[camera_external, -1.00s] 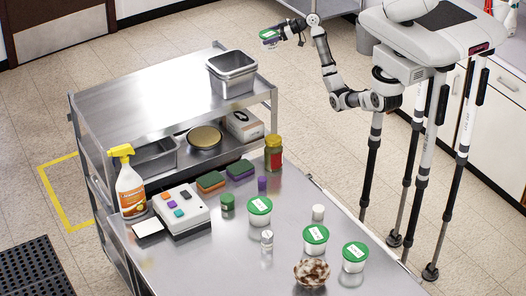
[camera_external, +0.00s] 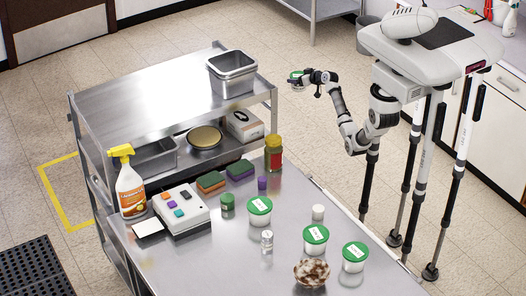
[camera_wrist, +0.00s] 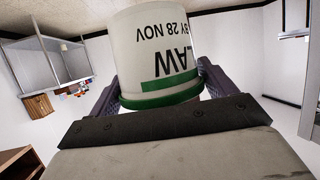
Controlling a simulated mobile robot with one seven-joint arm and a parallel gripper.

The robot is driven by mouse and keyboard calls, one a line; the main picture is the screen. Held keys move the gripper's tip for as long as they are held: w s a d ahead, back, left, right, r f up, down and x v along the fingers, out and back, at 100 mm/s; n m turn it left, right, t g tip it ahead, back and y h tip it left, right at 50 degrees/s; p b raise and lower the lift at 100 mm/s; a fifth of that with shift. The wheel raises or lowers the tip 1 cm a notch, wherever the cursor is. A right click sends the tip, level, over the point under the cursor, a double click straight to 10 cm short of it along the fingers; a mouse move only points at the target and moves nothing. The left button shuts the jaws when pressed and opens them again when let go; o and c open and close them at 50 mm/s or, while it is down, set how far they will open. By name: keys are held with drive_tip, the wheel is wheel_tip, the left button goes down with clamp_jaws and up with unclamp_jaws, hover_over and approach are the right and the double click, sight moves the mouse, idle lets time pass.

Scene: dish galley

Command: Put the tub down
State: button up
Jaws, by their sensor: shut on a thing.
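My gripper (camera_external: 300,78) is shut on a white tub (camera_wrist: 158,45) with a green band and black lettering, including "LAW" and "28 NOV". In the wrist view the tub fills the space between the fingers and its lettering appears upside down. In the external view the held tub (camera_external: 295,75) is small and partly hidden by my gripper. It is in the air to the right of the metal cart, apart from any surface. Similar green-lidded tubs stand on the steel table: one (camera_external: 259,212) near the middle, one (camera_external: 315,240) nearer, and one (camera_external: 354,257) at the right.
The steel table (camera_external: 215,260) also holds a spray bottle (camera_external: 131,193), a button box (camera_external: 182,210), sponges (camera_external: 211,182), a yellow-lidded jar (camera_external: 273,155) and a brown-white bowl (camera_external: 312,273). A steel container (camera_external: 232,75) stands on the cart's top shelf (camera_external: 145,95), whose left part is clear.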

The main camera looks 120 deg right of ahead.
drive_tip(key=shift+s+a+f, duration=0.1)
drive_tip(key=shift+s+f, duration=0.4)
drive_tip(key=shift+f, duration=0.15)
drive_tip(key=shift+s, duration=0.1)
drive_tip(key=w+d+r, duration=0.4)
drive_tip(key=w+r, duration=0.7)
drive_tip(key=r, duration=0.5)
drive_tip(key=w+d+r, duration=0.4)
drive_tip(key=w+r, duration=0.6)
drive_tip(key=r, duration=0.5)
drive_tip(key=w+a+r+m+g, duration=0.1)
drive_tip(key=w+a+r, duration=0.4)
drive_tip(key=r, duration=0.4)
drive_tip(key=w+a+r+g+p, duration=0.1)
drive_tip(key=w+a+r, duration=0.2)
drive_tip(key=w+r, duration=0.55)
drive_tip(key=w+a+r+m, duration=0.1)
drive_tip(key=w+a+r, duration=0.35)
drive_tip(key=r, duration=0.55)
drive_tip(key=p, duration=0.1)
hover_over(202, 105)
drive_tip(key=shift+g, duration=0.4)
drive_tip(key=shift+d+f, duration=0.2)
drive_tip(key=shift+f, duration=12.8)
drive_tip(key=o, duration=1.1)
